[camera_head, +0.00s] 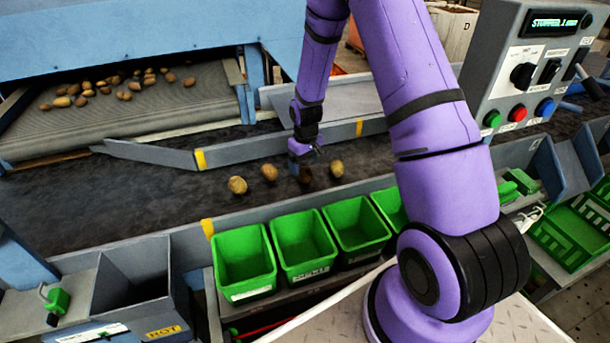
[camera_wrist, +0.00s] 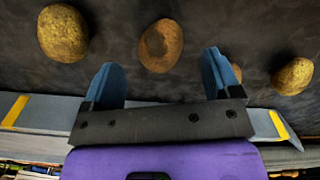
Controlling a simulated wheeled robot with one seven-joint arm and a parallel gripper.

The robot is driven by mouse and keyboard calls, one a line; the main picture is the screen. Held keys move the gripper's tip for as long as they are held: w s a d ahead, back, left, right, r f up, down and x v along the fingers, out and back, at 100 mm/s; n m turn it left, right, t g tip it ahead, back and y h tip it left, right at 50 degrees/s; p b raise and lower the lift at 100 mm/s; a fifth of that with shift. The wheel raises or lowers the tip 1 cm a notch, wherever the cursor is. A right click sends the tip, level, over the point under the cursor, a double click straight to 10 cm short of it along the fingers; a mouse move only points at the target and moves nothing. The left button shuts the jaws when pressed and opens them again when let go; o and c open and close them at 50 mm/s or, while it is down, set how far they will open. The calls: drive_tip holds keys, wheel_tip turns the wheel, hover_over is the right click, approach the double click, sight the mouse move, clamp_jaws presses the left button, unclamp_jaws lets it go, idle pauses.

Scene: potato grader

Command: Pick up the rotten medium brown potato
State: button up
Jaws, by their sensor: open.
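The rotten medium brown potato (camera_wrist: 161,46) is brown with a darker patch and lies on the dark belt. In the wrist view it is just beyond and between the fingertips of my gripper (camera_wrist: 162,68), which is open with nothing held. In the head view this potato (camera_head: 306,176) looks dark and is partly hidden under my gripper (camera_head: 304,155). The wrist view does not clearly show the height between fingers and potato.
Yellowish potatoes lie on either side, one at left (camera_wrist: 63,33) and one at right (camera_wrist: 293,76); another (camera_head: 269,172) is partly behind a finger in the wrist view. Green bins (camera_head: 245,292) line the near edge. A grey guide rail (camera_head: 240,151) runs behind. The control panel reads STOPPED (camera_head: 550,22).

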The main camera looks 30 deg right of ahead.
sight(305, 169)
drive_tip(key=f, duration=0.4)
drive_tip(key=shift+w+f, duration=0.25)
drive_tip(key=shift+f, duration=0.15)
drive_tip(key=shift+c, duration=0.3)
drive_tip(key=c, duration=1)
